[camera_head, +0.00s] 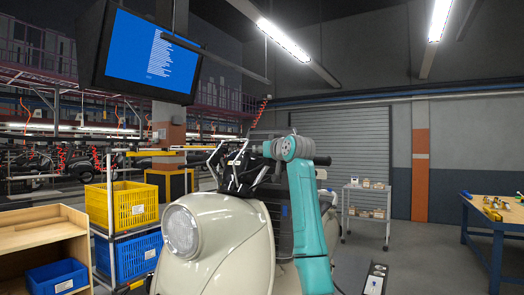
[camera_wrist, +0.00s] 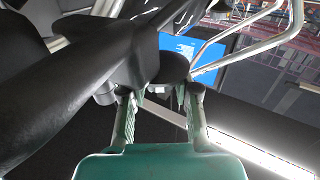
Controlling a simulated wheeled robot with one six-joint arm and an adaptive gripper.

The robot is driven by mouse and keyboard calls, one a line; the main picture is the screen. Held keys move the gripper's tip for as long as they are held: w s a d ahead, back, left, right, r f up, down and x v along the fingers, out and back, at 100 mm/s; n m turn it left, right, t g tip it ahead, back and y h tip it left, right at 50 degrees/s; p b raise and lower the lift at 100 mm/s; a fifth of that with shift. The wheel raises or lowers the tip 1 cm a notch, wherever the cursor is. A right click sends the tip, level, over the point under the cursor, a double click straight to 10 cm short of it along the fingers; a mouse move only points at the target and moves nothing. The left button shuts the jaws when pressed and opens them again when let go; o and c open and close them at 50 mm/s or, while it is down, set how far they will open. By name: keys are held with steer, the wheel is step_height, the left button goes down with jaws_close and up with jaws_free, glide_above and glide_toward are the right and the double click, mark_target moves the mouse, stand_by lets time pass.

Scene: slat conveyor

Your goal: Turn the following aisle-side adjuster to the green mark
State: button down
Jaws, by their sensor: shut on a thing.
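A cream scooter (camera_head: 222,245) with a round headlamp stands close in front of me. My teal and grey arm rises along its right side and bends left at the top, toward the handlebar area. In the wrist view, my gripper (camera_wrist: 160,92) reaches in with its two fingers apart, closed on a small part at their tips. A dark rounded knob-like part (camera_wrist: 172,67) lies just beyond the fingertips; I take the gripped part to be the adjuster, but its shape is mostly hidden. I cannot make out the green mark in either view.
Black bars and bright metal tubes (camera_wrist: 245,35) crowd around the fingers. A rack with yellow (camera_head: 133,207) and blue crates stands left of the scooter.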

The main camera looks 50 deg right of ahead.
steer(key=shift+f+m+g+h, duration=0.1)
steer(key=shift+m+g+h, duration=0.55)
steer(key=shift+h, duration=0.45)
steer(key=c, duration=0.8)
jaws_free()
steer(key=shift+c, duration=0.2)
steer(key=v, duration=1.2)
